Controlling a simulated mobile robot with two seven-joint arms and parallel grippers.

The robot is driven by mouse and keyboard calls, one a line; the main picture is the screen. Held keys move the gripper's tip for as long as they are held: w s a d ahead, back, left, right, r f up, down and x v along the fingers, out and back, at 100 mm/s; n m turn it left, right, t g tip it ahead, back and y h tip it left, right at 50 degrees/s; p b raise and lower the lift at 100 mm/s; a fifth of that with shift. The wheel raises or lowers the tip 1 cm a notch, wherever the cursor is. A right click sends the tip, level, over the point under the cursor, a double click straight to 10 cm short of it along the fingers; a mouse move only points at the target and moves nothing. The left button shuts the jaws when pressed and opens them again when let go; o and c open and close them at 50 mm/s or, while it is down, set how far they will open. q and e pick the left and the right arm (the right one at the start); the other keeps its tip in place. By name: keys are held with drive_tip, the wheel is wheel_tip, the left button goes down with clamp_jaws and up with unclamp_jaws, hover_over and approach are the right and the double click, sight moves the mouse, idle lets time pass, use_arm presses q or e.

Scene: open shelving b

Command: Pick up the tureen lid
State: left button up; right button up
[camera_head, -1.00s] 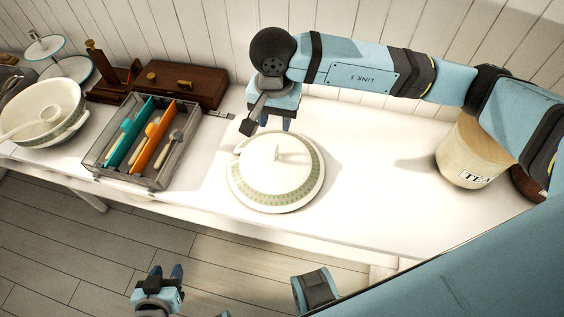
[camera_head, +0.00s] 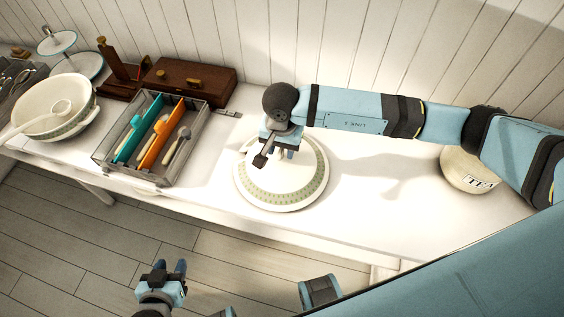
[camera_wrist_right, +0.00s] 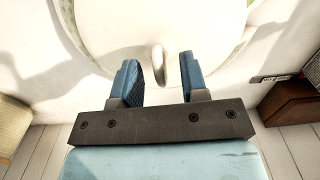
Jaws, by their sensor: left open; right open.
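The tureen lid (camera_head: 265,190) is white with a green patterned band and sits on the shelf in the middle of the head view. My right gripper (camera_head: 283,153) is over the lid's far side, fingers pointing down, and partly hides it. In the right wrist view the open fingers (camera_wrist_right: 158,78) stand on either side of the lid's upright knob (camera_wrist_right: 158,60), with a gap on both sides. The lid (camera_wrist_right: 120,25) fills the top of that view. My left gripper (camera_head: 170,270) is open and empty, low in front of the shelf, over the floor.
A grey cutlery tray (camera_head: 190,150) with teal and orange dividers stands left of the lid. A tureen bowl (camera_head: 78,122) with a ladle is further left. A brown wooden box (camera_head: 210,85) is behind. Shelf surface right of the lid is clear.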

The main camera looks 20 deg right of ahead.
clamp_jaws()
drive_tip(key=shift+r, duration=0.1)
idle(1.2)
